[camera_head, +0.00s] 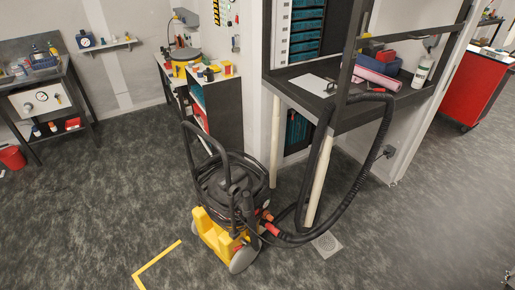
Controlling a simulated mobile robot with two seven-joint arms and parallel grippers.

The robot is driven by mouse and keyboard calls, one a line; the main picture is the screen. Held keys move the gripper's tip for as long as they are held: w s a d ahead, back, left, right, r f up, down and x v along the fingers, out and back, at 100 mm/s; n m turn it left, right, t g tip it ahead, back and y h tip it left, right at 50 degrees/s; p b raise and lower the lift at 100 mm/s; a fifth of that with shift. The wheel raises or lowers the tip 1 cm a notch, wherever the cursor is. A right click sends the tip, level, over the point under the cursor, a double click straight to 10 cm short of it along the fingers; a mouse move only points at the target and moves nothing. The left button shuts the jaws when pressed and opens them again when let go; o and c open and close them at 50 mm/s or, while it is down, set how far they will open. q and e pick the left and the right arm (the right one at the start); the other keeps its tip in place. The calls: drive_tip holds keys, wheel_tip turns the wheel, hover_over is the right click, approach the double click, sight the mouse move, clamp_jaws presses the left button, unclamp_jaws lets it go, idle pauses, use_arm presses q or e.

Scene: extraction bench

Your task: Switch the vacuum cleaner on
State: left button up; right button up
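The vacuum cleaner (226,205) stands on the floor in the middle of the picture. It has a black top, a yellow base and a black push handle (190,150) rising at its left. Its black hose (355,200) leaves by an orange-red connector at the right and loops up over the bench shelf. A switch on the black top is too small to make out. Neither of my grippers shows in the head view.
The dark bench (325,100) stands right behind the vacuum, on pale legs. Its top holds a pink roll (377,78), a white bottle (422,72) and a blue bin. A red cabinet (470,88) stands at right. Yellow tape (155,262) marks open floor at front left.

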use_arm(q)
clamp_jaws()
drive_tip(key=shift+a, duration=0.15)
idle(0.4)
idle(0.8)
